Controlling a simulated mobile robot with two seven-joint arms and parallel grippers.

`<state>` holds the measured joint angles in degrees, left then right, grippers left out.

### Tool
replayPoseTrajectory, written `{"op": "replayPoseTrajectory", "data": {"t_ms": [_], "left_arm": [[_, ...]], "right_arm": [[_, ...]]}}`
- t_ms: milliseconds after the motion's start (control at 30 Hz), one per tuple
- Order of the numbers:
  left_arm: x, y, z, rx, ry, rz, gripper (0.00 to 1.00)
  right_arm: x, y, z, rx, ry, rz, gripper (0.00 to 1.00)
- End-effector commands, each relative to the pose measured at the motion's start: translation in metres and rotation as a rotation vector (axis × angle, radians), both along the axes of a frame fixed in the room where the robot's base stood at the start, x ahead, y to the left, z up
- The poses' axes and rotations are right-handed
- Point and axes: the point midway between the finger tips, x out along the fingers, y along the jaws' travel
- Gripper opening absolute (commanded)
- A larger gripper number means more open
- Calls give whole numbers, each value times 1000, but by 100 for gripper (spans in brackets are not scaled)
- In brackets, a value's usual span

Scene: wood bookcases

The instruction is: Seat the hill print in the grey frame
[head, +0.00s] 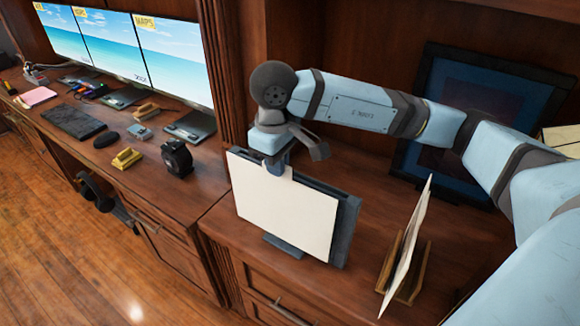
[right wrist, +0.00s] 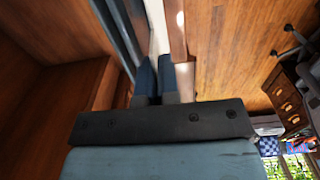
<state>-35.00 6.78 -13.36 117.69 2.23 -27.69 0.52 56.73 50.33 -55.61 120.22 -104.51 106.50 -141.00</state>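A cream sheet (head: 285,212), which I take for the hill print, stands upright with a blank side toward the head camera; no picture shows on it. The grey frame (head: 346,232) stands close behind it on a small dark foot and sticks out past its right edge. My right gripper (head: 279,163) is at the sheet's top edge, fingers down and shut on it. The right wrist view shows the fingers (right wrist: 160,84) close together at the sheet's pale edge (right wrist: 160,35), with the grey frame (right wrist: 125,30) alongside. I cannot tell whether the sheet touches the frame. My left gripper is not in view.
Another sheet (head: 407,245) leans in a wooden holder (head: 418,272) to the right. A large dark blue frame (head: 400,180) leans at the back. A wooden divider (head: 228,70) separates the desk at left, with screens (head: 165,50) and several small items.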

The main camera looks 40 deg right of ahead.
Motion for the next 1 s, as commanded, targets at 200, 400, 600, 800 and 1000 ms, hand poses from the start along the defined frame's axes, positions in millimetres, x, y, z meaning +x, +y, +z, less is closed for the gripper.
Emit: {"op": "replayPoseTrajectory", "data": {"t_ms": [200,400,600,800,1000], "left_arm": [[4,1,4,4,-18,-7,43],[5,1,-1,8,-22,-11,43],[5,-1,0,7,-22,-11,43],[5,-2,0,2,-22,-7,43],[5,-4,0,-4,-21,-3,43]], "right_arm": [[7,-16,-10,0,1,-3,0],[16,-40,-28,0,1,-4,0],[19,-45,-32,-1,-1,0,0],[18,-45,-32,0,-1,0,23],[18,-44,-32,0,-1,0,28]]}}
